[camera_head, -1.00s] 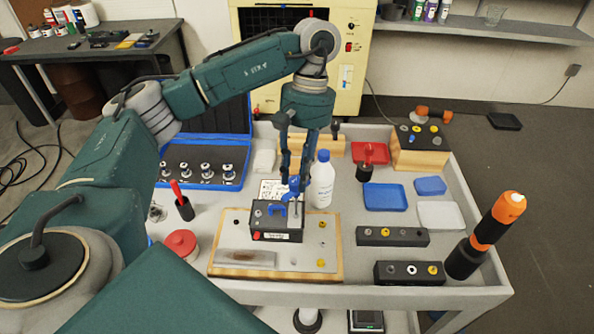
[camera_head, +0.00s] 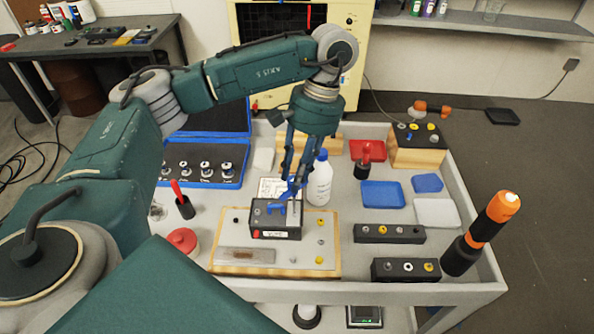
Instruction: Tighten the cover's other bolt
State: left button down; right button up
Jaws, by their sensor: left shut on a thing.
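A small black box (camera_head: 275,232) with its cover sits on a wooden-edged board (camera_head: 228,267) in the middle of the cart. My left gripper (camera_head: 295,185) reaches down from above, tilted, with its fingertips over the right back part of the box. It is shut on a blue tool (camera_head: 291,190), whose lower end is at the top of the box. The cover's bolts are too small and partly hidden by the tool, so I cannot tell if the tool is seated on one. My right gripper is not in view.
A red round container (camera_head: 183,240) is left of the board. Black blocks (camera_head: 390,233), blue trays (camera_head: 384,194) and an orange-black cylindrical object (camera_head: 482,234) stand to the right. An open blue case (camera_head: 207,148) is behind left.

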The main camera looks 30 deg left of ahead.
pick_arm(q)
jog(key=shift+r+p, duration=0.45)
jog(key=shift+r, duration=0.35)
jog(key=shift+r+p, duration=0.4)
jog(key=shift+r, duration=0.05)
notch_tip(320, 180, up, 6)
jog(key=p, duration=0.5)
